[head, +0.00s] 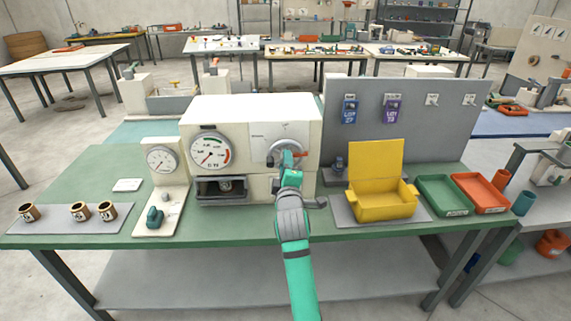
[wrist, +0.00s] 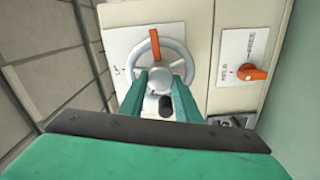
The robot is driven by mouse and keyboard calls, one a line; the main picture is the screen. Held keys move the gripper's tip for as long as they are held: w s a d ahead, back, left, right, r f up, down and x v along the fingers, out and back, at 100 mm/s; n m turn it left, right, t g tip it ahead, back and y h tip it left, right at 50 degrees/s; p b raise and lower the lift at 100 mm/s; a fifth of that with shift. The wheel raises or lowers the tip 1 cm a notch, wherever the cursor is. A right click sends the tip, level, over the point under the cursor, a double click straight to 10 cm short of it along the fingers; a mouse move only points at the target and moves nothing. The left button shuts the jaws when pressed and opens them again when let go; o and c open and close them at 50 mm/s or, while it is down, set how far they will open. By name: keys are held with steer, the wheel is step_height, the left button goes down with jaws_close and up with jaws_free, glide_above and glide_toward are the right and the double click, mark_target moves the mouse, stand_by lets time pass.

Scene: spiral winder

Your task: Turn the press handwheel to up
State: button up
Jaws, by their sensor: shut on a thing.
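The press handwheel (wrist: 178,50) is a light grey wheel on a white plate, with an orange mark (wrist: 155,44) at its top, slightly left, in the wrist view. In the head view the handwheel (head: 270,150) is on the right front of the cream press (head: 250,108), partly covered by my gripper (head: 289,160).
An orange selector knob (wrist: 250,72) sits right of the wheel in the wrist view. On the green bench (head: 95,170) stand a round gauge (head: 161,158), several cups (head: 79,211), a yellow box (head: 376,203), and green (head: 445,195) and orange (head: 482,192) trays.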

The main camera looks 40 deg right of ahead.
steer(key=n, duration=1.1)
steer(key=f+n, duration=0.1)
steer(key=n, duration=0.4)
steer(key=shift+n, duration=0.7)
steer(key=o, duration=0.9)
steer(key=shift+s, duration=0.1)
steer(key=shift+o, duration=0.7)
steer(key=shift+d, duration=0.1)
steer(key=shift+s+r, duration=0.1)
